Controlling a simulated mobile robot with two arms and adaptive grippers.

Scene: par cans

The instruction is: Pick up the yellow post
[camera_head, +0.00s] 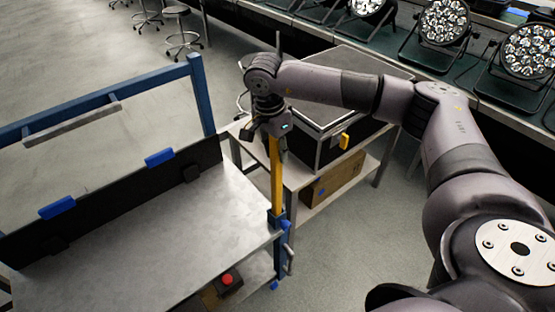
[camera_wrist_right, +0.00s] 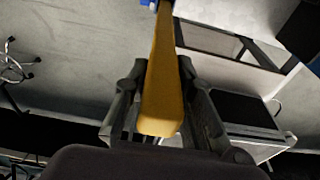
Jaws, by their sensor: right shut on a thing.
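The yellow post (camera_head: 276,180) stands upright at the right corner of the metal work table (camera_head: 190,215) in the head view. Its lower end meets a blue corner fitting (camera_head: 277,218); I cannot tell whether it is still seated there. My right gripper (camera_head: 273,135) is shut on the upper end of the post from above. In the right wrist view the post (camera_wrist_right: 162,85) runs between the two fingers of the gripper (camera_wrist_right: 160,110), towards a blue part at the top edge. My left gripper is not in view.
A blue frame (camera_head: 203,95) and a dark back panel border the table's far side. A black case (camera_head: 345,100) sits on a cart behind the post, with a cardboard box (camera_head: 330,180) below. Par cans (camera_head: 443,22) line a bench at the upper right. A red button (camera_head: 227,280) sits low.

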